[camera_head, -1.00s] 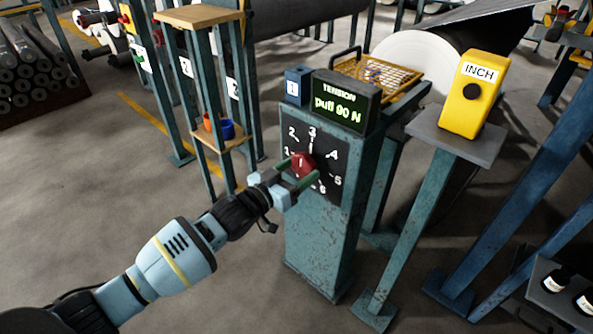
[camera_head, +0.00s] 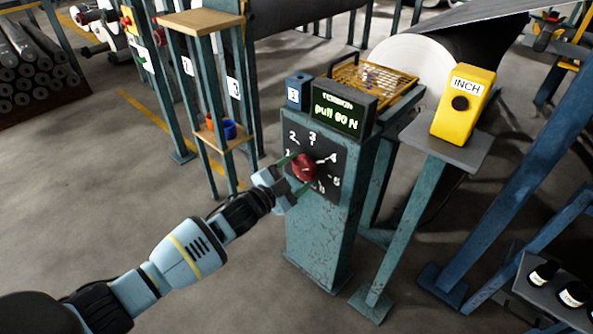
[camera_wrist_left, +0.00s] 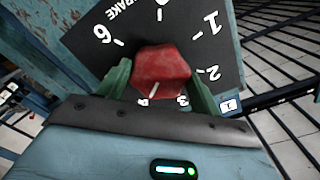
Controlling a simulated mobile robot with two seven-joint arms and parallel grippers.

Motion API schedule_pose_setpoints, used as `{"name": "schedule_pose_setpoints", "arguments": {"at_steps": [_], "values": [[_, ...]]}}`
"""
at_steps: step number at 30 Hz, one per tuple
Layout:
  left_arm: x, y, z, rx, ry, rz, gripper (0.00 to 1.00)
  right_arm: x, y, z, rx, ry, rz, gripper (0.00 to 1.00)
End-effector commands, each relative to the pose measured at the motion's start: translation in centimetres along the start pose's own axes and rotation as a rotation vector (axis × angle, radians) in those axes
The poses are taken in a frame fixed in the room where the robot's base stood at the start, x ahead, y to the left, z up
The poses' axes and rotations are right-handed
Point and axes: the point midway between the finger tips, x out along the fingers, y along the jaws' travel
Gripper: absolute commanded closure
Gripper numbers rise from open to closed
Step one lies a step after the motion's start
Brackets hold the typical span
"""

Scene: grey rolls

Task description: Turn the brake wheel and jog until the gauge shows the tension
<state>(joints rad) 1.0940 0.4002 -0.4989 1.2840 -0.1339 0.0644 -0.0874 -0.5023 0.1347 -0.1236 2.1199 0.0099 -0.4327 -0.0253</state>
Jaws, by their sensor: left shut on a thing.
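The red brake wheel (camera_head: 304,168) sits on a black numbered dial (camera_head: 328,182) on the front of a blue-green pedestal (camera_head: 318,240). My left gripper (camera_head: 295,173) is shut on it. In the left wrist view the green fingers (camera_wrist_left: 160,76) flank the red wheel (camera_wrist_left: 162,70), and its white mark points close to the 4. The gauge (camera_head: 342,110) on top of the pedestal reads "pull" and a newton figure, blurred, perhaps 60. A yellow INCH box with a black button (camera_head: 462,103) stands on a post to the right. My right gripper is not in view.
A small blue box (camera_head: 298,90) stands beside the gauge, with a yellow grid tray (camera_head: 372,80) behind. A wooden-topped rack (camera_head: 200,20) with blue and orange cups stands left. Bottles (camera_head: 572,293) sit on a shelf at lower right.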

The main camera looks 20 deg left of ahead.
Motion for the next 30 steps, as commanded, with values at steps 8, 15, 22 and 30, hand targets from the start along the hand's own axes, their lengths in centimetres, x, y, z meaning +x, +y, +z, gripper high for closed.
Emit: {"name": "schedule_pose_setpoints", "arguments": {"at_steps": [8, 15, 22, 30], "values": [[-0.04, 0.04, 0.04, 0.167, -0.003, 0.001, 0.58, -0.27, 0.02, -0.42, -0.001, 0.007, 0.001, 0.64], [-0.05, 0.01, 0.07, 0.239, -0.005, 0.001, 0.58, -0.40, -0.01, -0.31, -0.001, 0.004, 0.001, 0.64], [-0.05, 0.02, 0.08, 0.257, -0.005, 0.001, 0.58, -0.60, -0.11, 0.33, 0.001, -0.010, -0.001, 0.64], [-0.04, 0.02, 0.08, 0.256, -0.005, 0.001, 0.58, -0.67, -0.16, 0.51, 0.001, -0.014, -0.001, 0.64]]}}
